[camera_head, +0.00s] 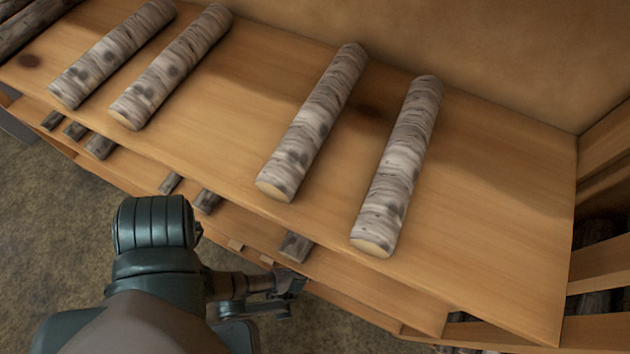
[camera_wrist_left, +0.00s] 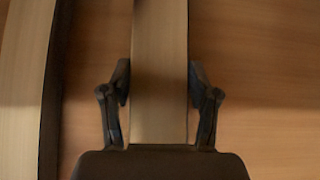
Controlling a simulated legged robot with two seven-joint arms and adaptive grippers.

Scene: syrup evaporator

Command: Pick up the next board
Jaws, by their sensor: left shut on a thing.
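My left gripper (camera_head: 288,284) is low in front of the wooden shelf. In the left wrist view its two fingers (camera_wrist_left: 160,100) are shut on a long, flat, pale brown board (camera_wrist_left: 160,60), one on each side. The board runs straight away from the gripper and its far end is out of frame. In the head view I cannot clearly make out the held board under the shelf edge. Another pale board (camera_wrist_left: 22,75) stands apart at the left of the wrist view. My right gripper is not in view.
Several birch logs lie on the top shelf (camera_head: 250,110), one of them nearest the right (camera_head: 400,165). Dark-ended pieces (camera_head: 296,246) stick out from under its front edge. A slatted wooden rack (camera_head: 600,250) stands at the right. Bare ground (camera_head: 50,220) lies left.

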